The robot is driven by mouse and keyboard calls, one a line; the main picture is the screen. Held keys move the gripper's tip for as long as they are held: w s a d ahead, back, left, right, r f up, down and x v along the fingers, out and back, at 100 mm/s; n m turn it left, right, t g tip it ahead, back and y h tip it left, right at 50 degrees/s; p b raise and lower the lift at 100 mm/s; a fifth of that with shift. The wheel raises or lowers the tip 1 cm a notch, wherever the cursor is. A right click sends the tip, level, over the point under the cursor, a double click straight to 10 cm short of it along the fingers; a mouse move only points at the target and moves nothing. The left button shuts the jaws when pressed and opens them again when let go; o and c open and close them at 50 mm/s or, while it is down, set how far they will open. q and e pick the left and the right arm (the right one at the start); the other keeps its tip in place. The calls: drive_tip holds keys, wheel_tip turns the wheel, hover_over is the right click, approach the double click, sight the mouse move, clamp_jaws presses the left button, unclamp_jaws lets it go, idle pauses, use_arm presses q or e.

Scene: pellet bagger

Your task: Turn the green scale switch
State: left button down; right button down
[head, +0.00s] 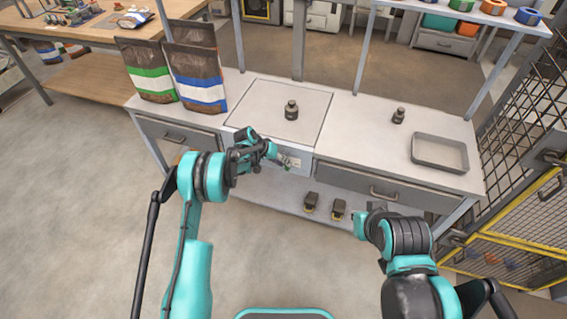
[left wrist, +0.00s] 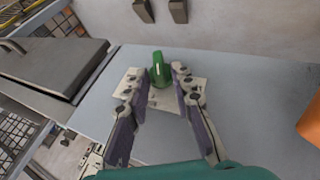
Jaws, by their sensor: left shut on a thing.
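The green scale switch (left wrist: 158,68) shows in the left wrist view as an upright green knob on a pale label plate (left wrist: 185,92) on the grey panel. My left gripper (left wrist: 163,76) has its fingers on either side of the knob and is shut on it. In the head view my left gripper (head: 279,158) is at the front face of the bench, below the scale plate (head: 255,100), and hides the switch. My right arm's wrist end (head: 366,220) is in front of the bench at the right. Its fingers cannot be made out.
A dark weight (head: 291,111) stands on the scale plate, and a smaller one (head: 398,116) stands right of it. A grey tray (head: 440,153) is at the bench's right. Bags (head: 196,78) stand at the left. Two pedals (head: 312,203) sit below. Mesh fencing (head: 520,215) bounds the right.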

use_arm(q)
drive_tip(key=shift+a+f+h, duration=0.15)
drive_tip(key=shift+a+h, duration=0.05)
drive_tip(key=shift+h, duration=0.6)
drive_tip(key=shift+g, duration=0.3)
drive_tip(key=c, duration=1.6)
unclamp_jaws()
drive_tip(key=v, duration=1.2)
drive_tip(key=shift+f, duration=0.1)
